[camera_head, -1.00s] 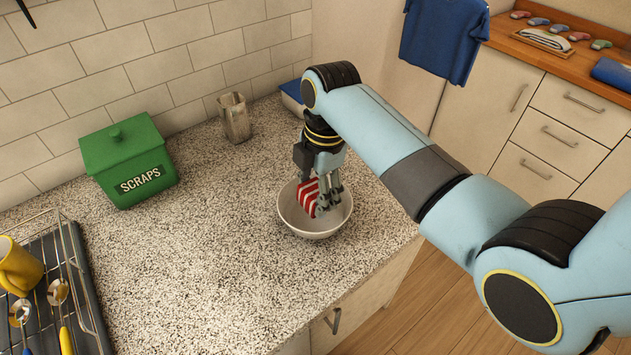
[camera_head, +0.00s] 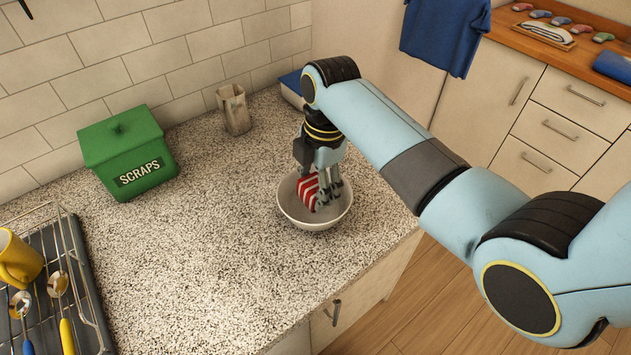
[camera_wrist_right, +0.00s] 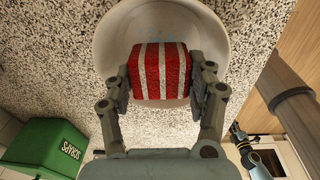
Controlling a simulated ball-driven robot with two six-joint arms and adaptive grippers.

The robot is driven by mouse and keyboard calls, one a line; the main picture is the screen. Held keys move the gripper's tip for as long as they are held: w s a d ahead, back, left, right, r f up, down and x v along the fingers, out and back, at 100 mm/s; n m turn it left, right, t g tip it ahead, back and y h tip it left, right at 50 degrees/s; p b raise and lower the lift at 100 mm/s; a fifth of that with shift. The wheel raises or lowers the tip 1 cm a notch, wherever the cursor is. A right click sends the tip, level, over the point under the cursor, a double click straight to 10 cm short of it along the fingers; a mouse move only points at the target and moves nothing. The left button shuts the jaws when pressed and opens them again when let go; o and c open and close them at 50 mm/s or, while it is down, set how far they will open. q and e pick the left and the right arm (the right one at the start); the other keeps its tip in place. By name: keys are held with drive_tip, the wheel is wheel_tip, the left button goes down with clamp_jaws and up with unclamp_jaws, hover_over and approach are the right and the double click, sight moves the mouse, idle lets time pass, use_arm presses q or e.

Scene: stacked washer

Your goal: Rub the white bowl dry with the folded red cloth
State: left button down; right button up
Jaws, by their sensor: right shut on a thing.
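The white bowl (camera_head: 315,219) stands upright on the speckled counter near its right edge. The folded red cloth (camera_head: 308,192) has white stripes and is down inside the bowl. My right gripper (camera_head: 322,198) is shut on the cloth, with its fingers inside the bowl's rim. In the right wrist view the cloth (camera_wrist_right: 160,72) is pinched between both fingers of the right gripper (camera_wrist_right: 160,85), and the bowl (camera_wrist_right: 215,40) shows around it. The cloth's underside and its contact with the bowl are hidden.
A green scraps bin (camera_head: 128,155) and a beige cup (camera_head: 234,108) stand at the back by the tiled wall. A dish rack (camera_head: 75,255) with a yellow mug (camera_head: 18,262) and spoons is at the left. The counter (camera_head: 210,240) between rack and bowl is clear.

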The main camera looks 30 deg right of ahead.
drive_tip(key=shift+f+b, duration=0.55)
drive_tip(key=shift+f, duration=0.6)
drive_tip(key=shift+s+d, duration=0.1)
drive_tip(key=shift+d, duration=0.05)
drive_tip(key=shift+s+d+r+p, duration=0.15)
drive_tip(key=shift+s+d+p, duration=0.15)
drive_tip(key=shift+p, duration=0.45)
drive_tip(key=shift+w, duration=0.2)
drive_tip(key=shift+w+a+b, duration=0.1)
drive_tip(key=shift+w+b, duration=0.25)
drive_tip(key=shift+w, duration=0.25)
drive_tip(key=shift+a, duration=0.15)
drive_tip(key=shift+s+a+f+p, duration=0.2)
drive_tip(key=shift+a+p, duration=0.15)
drive_tip(key=shift+a, duration=0.3)
